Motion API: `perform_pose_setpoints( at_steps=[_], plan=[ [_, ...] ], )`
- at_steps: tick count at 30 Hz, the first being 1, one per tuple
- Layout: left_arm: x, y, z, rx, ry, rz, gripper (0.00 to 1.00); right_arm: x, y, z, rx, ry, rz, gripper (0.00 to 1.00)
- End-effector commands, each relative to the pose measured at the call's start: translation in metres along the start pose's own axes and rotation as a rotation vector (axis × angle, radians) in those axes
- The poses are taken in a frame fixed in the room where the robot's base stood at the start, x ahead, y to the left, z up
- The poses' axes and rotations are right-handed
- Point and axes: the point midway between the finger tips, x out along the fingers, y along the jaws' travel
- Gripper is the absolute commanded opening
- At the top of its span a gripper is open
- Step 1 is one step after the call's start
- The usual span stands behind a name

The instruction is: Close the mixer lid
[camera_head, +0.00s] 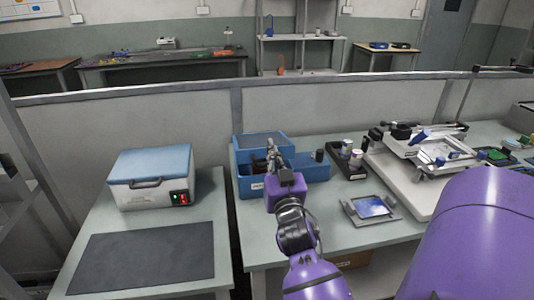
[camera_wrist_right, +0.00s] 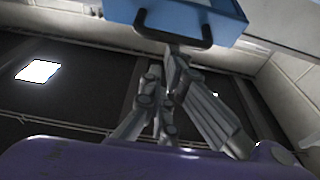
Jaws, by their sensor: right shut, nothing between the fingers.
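The mixer is a white box (camera_head: 147,199) with a blue lid (camera_head: 152,161) on the left table in the head view. The lid lies down over the box and looks shut, with a dark handle (camera_head: 146,184) at its front. My right gripper (camera_head: 270,146) is shut and empty, raised to the right of the mixer and clear of it. In the right wrist view the gripper (camera_wrist_right: 166,72) points up toward the blue lid (camera_wrist_right: 190,14) and its black handle (camera_wrist_right: 172,36). Contact there cannot be told for sure. My left gripper is not in view.
Blue bins (camera_head: 310,171) stand behind my right gripper on the right table. A dark mat (camera_head: 145,256) lies in front of the mixer. A gap separates the two tables. A low partition (camera_head: 180,120) runs behind them.

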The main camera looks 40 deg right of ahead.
Motion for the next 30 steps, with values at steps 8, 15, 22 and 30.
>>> perform_pose_setpoints(
  at_steps=[8, 15, 22, 30],
  plan=[
    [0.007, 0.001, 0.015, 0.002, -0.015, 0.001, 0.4, -0.018, 0.002, 0.035, -0.001, -0.007, 0.002, 0.0],
    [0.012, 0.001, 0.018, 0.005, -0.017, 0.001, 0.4, -0.027, 0.002, 0.053, 0.0, -0.004, 0.001, 0.0],
    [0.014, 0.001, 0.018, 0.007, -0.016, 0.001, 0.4, -0.029, 0.002, 0.057, -0.001, -0.001, 0.001, 0.0],
    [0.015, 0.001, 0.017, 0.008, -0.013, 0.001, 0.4, -0.029, 0.002, 0.057, -0.001, -0.001, 0.001, 0.0]
  ],
)
